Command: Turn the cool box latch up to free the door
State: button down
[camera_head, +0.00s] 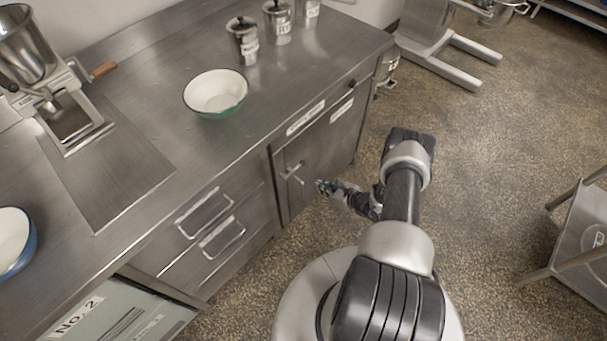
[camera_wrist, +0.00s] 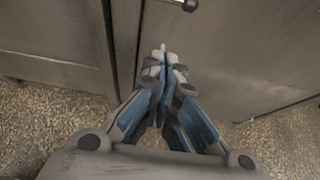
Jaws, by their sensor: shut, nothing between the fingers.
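The cool box door (camera_head: 328,143) is a grey metal front under the counter's right end, and it looks shut. Its latch (camera_head: 292,173) is a small bright metal piece near the door's left edge; its exact angle is hard to tell. My gripper (camera_head: 322,186) is shut and empty, just right of the latch and apart from it in the head view. In the wrist view, my gripper's fingertips (camera_wrist: 164,58) point at the grey front beside a vertical seam. A dark metal piece (camera_wrist: 186,4) at the top edge there may be part of the latch.
Drawers with wire-like handles (camera_head: 204,212) lie left of the door. A white bowl with a green outside (camera_head: 215,92) and metal canisters (camera_head: 243,42) stand on the counter (camera_head: 150,105). The speckled floor (camera_head: 480,130) right of my arm is open, with a metal stand (camera_head: 585,235) at the far right.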

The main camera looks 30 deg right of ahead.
jog(key=b+x, duration=0.4)
jog(key=x, duration=0.6)
jog(key=r, duration=0.4)
jog(key=shift+w+a, duration=0.15)
jog(key=shift+w, duration=0.2)
jog(key=shift+s+r+p, duration=0.1)
jog(key=shift+r+p, duration=0.05)
jog(key=shift+p, duration=0.35)
jog(key=shift+r+h, duration=0.1)
jog(key=shift+h, duration=0.2)
